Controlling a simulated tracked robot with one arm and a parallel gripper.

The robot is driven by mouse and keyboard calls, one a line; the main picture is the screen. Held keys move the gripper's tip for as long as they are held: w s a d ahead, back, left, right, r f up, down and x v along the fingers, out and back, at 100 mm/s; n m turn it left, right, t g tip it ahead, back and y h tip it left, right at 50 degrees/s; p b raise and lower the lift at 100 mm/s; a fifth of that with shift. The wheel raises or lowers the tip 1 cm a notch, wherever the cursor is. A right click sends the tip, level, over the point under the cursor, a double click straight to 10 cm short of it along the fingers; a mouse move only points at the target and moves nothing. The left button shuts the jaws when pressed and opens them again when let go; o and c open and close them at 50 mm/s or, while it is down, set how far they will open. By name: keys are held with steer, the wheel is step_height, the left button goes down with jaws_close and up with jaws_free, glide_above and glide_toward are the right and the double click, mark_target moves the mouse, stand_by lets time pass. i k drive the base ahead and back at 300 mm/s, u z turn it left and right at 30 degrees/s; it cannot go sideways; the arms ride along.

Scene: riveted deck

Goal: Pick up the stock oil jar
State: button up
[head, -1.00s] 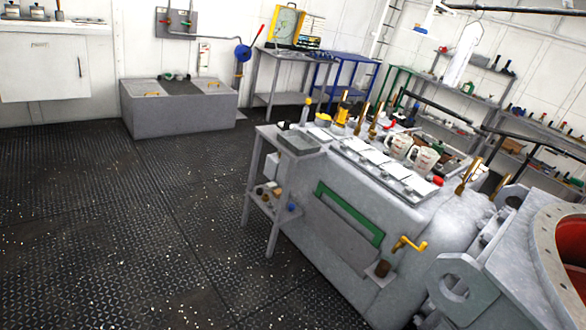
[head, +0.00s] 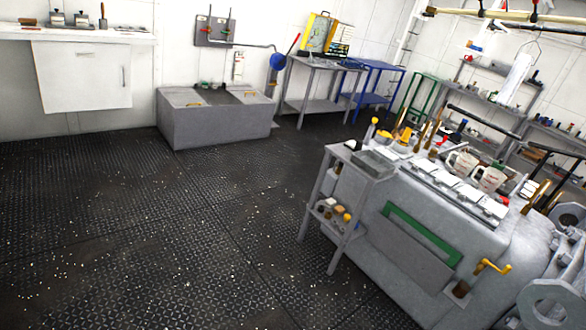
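I cannot single out the stock oil jar in this view. Small jar-like containers (head: 57,18) stand on the white counter at the upper left, too small to identify. Small bottles and containers also stand on the grey shelves (head: 492,68) at the upper right. Two white mugs (head: 462,163) and yellow-topped items (head: 384,138) are on top of the grey engine block (head: 400,245). My gripper is not in view.
The dark riveted deck (head: 110,225) is open at the left and middle. A grey sink box (head: 215,122) stands at the back wall. A small grey side stand (head: 335,215) adjoins the engine. A grey table (head: 325,72) and blue table (head: 368,85) stand behind.

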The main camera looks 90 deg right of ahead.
mark_target(463, 287)
steer(key=i, duration=0.75)
steer(key=z, duration=3.8)
steer(key=i, duration=1.05)
steer(key=u, duration=0.05)
steer(key=k, duration=0.9)
steer(key=z, duration=0.05)
